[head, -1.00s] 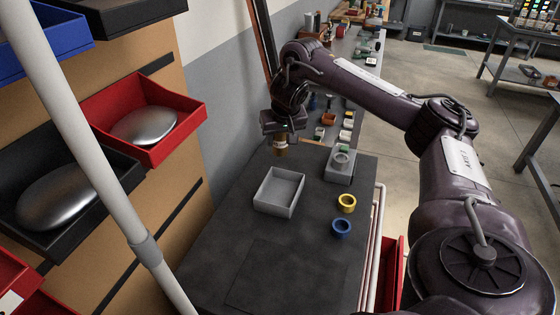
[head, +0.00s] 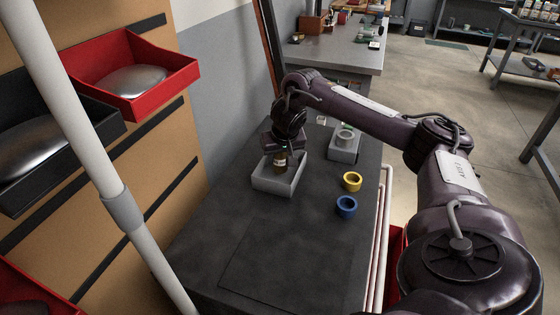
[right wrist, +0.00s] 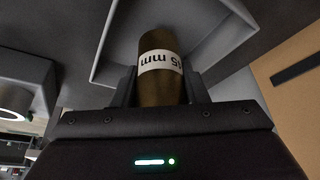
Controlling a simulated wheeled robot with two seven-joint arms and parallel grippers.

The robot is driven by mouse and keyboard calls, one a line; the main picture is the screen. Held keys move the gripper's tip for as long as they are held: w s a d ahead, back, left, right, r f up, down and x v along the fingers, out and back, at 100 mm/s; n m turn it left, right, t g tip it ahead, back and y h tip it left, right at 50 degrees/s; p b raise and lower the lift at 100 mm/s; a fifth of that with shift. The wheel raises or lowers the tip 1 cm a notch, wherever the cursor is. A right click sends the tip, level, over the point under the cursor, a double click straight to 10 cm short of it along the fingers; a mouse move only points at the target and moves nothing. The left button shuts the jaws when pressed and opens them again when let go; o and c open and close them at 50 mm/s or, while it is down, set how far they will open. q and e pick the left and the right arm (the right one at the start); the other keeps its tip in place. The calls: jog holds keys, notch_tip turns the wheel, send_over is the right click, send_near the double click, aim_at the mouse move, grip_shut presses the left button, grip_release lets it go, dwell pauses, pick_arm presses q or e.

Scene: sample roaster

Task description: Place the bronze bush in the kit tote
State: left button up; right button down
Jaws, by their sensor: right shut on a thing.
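The bronze bush (right wrist: 160,85) is a brownish cylinder with a white label band reading "45 mm" in the right wrist view. My right gripper (head: 281,153) is shut on it and holds it upright. In the head view the bush (head: 280,163) is over or inside the grey kit tote (head: 286,187), a shallow open tray on the dark table. The tote's wall also shows in the right wrist view (right wrist: 100,45). I cannot tell whether the bush touches the tote floor. My left gripper is out of view.
A grey block with a round ring on it (head: 344,145) stands behind and right of the tote. A yellow ring (head: 352,181) and a blue ring (head: 346,206) lie to the right. The table's front (head: 280,250) is clear. Red and black bins hang at left.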

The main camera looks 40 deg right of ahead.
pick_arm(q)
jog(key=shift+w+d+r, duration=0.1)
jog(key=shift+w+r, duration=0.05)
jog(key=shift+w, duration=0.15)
pick_arm(e)
jog(key=shift+f, duration=0.9)
jog(key=shift+f, duration=0.1)
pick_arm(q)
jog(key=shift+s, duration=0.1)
pick_arm(e)
jog(key=c, duration=0.8)
grip_release()
jog(key=shift+c, duration=0.2)
jog(key=shift+r, duration=0.3)
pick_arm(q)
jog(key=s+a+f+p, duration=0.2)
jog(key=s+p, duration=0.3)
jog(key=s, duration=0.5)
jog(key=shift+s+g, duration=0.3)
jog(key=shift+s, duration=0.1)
pick_arm(e)
jog(key=v, duration=1.1)
jog(key=shift+s+r, duration=0.2)
